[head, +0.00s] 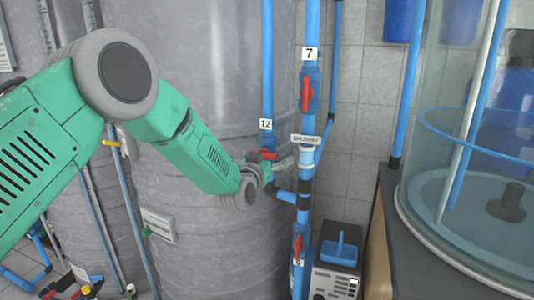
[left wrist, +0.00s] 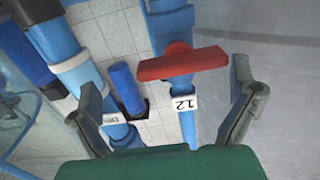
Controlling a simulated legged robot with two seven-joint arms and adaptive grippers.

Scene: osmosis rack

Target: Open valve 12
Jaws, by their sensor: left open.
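Valve 12 has a red handle (head: 268,155) on a blue vertical pipe (head: 267,60), below a white label "12" (head: 265,124). In the left wrist view the red handle (left wrist: 182,64) lies crosswise to its pipe, with the label "12" (left wrist: 184,103) beside it. My left gripper (head: 278,168) is at the valve, partly hidden by my forearm in the head view. In the left wrist view my left gripper (left wrist: 172,94) is open, its fingers spread either side of the pipe. The handle lies beyond the fingertips, seemingly untouched. My right gripper is out of view.
A parallel pipe to the right carries valve 7 (head: 305,94) and a lower red valve (head: 297,248). A large grey tank (head: 200,60) stands behind my arm. A blue-handled box (head: 340,255) and a clear cylindrical tank (head: 470,150) are at the right.

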